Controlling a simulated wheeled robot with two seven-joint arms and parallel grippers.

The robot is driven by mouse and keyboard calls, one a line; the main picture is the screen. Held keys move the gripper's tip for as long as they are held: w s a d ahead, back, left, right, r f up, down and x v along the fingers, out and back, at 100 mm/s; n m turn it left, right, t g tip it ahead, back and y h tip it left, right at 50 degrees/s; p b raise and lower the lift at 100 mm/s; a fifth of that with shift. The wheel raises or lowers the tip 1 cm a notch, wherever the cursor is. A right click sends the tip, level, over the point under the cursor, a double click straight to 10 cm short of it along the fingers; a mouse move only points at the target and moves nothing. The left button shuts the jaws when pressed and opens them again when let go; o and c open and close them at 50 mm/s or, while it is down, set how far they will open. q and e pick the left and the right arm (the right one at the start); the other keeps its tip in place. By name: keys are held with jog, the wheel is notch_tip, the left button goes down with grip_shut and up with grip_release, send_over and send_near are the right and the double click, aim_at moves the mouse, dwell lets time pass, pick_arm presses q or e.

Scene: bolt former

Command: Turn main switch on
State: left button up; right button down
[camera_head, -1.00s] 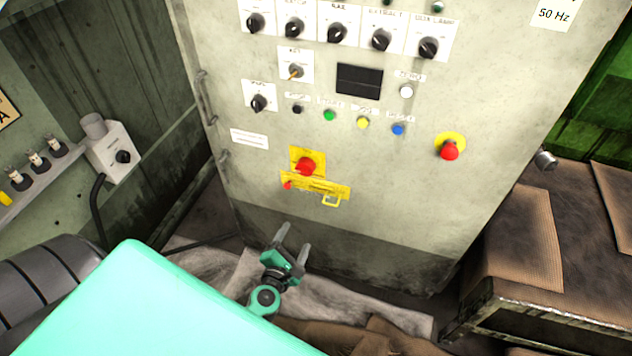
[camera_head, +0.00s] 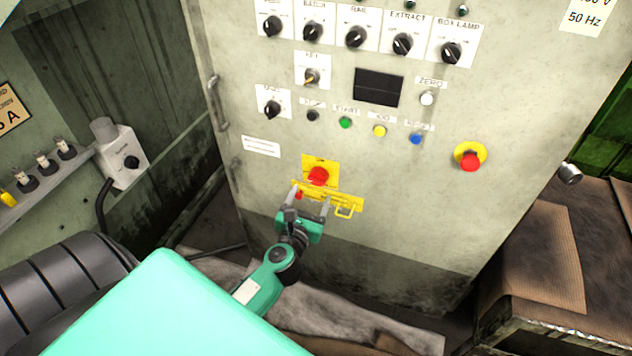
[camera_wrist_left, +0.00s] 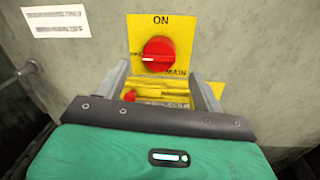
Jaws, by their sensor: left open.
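The main switch (camera_head: 318,176) is a red rotary knob on a yellow plate, low on the grey cabinet front. In the left wrist view the red knob (camera_wrist_left: 158,54) sits under the word ON, with the word MAIN at its lower right. Its white mark lies level, pointing left. A yellow hasp or latch (camera_head: 345,205) with a small red piece is fixed just below the knob. My left gripper (camera_head: 311,200) is open and empty in front of the latch, its fingertips a little below the knob. Contact cannot be told. My right gripper is not in view.
A red emergency button (camera_head: 470,160) on a yellow ring is to the right. Rows of black knobs and coloured buttons (camera_head: 380,131) are above. A cabinet handle (camera_head: 217,105) is at the left edge. A brown padded bench (camera_head: 545,255) stands at the right.

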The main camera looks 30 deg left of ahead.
aim_at(317, 181)
pick_arm(q)
jog(key=x, duration=0.6)
jog(key=c, duration=0.9)
